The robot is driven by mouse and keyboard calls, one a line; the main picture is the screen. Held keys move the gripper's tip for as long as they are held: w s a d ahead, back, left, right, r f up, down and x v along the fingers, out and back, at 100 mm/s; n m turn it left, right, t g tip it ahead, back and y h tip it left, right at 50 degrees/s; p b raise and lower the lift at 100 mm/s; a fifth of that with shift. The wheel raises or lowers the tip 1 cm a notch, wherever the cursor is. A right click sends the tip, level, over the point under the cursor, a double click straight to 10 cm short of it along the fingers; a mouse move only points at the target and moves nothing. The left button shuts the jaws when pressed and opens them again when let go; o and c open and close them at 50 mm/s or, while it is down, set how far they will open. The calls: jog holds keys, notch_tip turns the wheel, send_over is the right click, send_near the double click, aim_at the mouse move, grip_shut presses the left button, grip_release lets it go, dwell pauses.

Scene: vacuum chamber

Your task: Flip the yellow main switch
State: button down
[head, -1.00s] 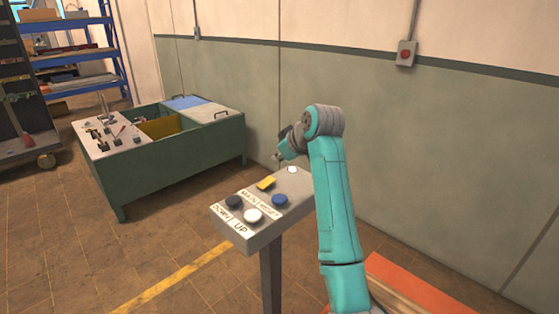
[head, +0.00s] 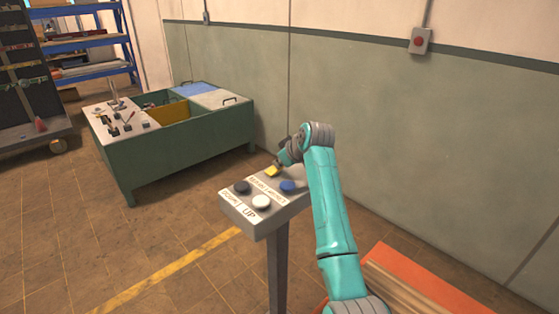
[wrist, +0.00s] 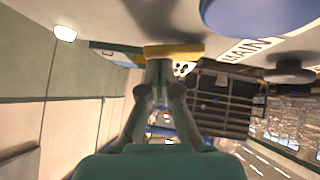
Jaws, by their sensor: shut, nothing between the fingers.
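The yellow main switch (head: 272,171) sits on the far left part of the grey control panel (head: 291,204), on a post. In the wrist view, the yellow switch (wrist: 174,51) spans the space right at my fingertips. My gripper (head: 281,163) is shut and empty, its tips at the switch. In the wrist view my gripper (wrist: 160,72) has its fingers together, touching or nearly touching the switch; I cannot tell which. The arm hides part of the panel's far end.
A blue button (head: 288,186), black button (head: 242,187) and white button (head: 261,202) share the panel. A green workbench (head: 170,155) stands behind left. A red wall button (head: 419,41) is at upper right. An orange-edged pallet (head: 430,275) lies lower right.

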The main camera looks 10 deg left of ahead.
jog(key=shift+w+d+f+g, duration=0.15)
jog(key=shift+f+g, duration=0.15)
dwell(0.4)
